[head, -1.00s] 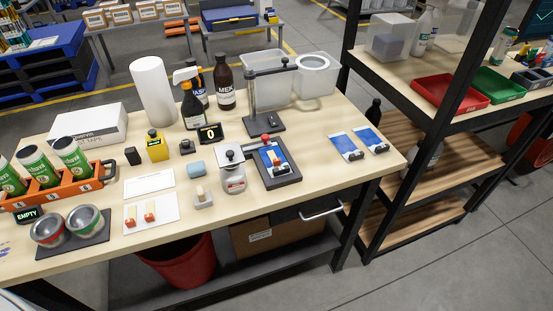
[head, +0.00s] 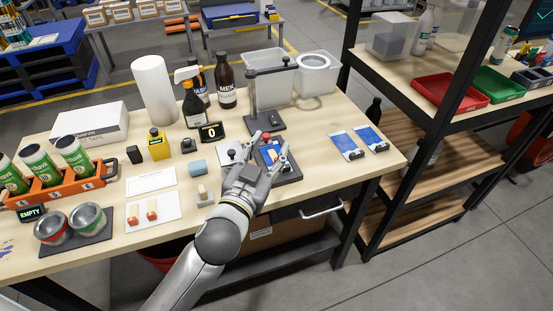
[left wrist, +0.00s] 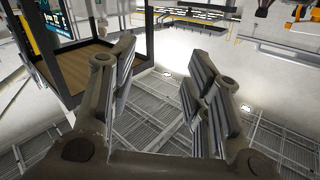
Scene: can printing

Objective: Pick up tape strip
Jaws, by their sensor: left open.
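I cannot tell for certain which thing is the tape strip. Two small pale pieces with red ends (head: 152,211) lie on a white card (head: 170,205) at the front left of the table. My left gripper (head: 262,152) is open over the black fixture (head: 291,177) with a blue-and-white plate (head: 270,153); the hand hides part of both. Its spread fingers also show in the left wrist view (left wrist: 160,75), with nothing between them. The small solvent bottle seen earlier is hidden behind the hand. My right gripper is not in view.
A blank white card (head: 150,181), a grey-blue block (head: 197,167) and a small stamp (head: 203,194) lie left of the hand. A tall black stand (head: 254,100) rises behind it. Two blue-and-white cards (head: 346,146) lie to the right. A black shelf rack stands beyond the table edge.

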